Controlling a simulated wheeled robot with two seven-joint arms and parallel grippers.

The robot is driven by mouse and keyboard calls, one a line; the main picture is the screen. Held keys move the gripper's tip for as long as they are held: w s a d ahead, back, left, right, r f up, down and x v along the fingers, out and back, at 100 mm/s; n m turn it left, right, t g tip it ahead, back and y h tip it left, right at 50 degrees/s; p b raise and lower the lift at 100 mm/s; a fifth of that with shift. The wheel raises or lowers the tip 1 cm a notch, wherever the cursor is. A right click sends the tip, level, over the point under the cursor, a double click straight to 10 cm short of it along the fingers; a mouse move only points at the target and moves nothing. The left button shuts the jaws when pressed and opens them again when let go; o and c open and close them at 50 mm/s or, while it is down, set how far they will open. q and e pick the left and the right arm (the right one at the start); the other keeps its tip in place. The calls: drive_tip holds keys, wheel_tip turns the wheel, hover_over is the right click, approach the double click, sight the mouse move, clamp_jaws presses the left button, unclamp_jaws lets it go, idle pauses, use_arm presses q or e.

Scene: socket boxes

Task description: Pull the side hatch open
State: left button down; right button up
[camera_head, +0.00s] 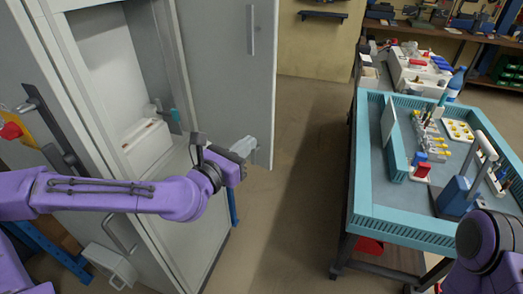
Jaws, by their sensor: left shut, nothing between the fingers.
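The tall grey cabinet's side hatch (222,70) is a flat grey door standing open to the right of the cabinet opening. A vertical handle (251,30) is on its face, near the right edge. My left gripper (246,147) is in front of the lower part of the hatch, shut and empty. I cannot tell if it touches the hatch. My purple left arm crosses in front of the cabinet opening and hides part of it. My right arm shows only as a purple link at the lower right; its gripper is out of view.
Inside the cabinet is a white box-like unit (146,143). A teal-edged workbench (365,180) on the right holds a blue tool, pegs and small parts. Bare floor (290,180) lies between cabinet and bench. A red knob (11,131) shows at the far left.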

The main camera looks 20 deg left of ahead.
sight(270, 127)
use_arm(q)
drive_tip(key=p+x, duration=0.2)
drive_tip(key=x, duration=0.4)
drive_tip(key=shift+d+p, duration=0.1)
drive_tip(key=shift+p, duration=0.25)
drive_tip(key=shift+w, duration=0.4)
use_arm(e)
drive_tip(key=shift+r, duration=0.55)
use_arm(q)
drive_tip(key=shift+w+d, duration=0.15)
use_arm(e)
drive_tip(key=shift+f, duration=0.1)
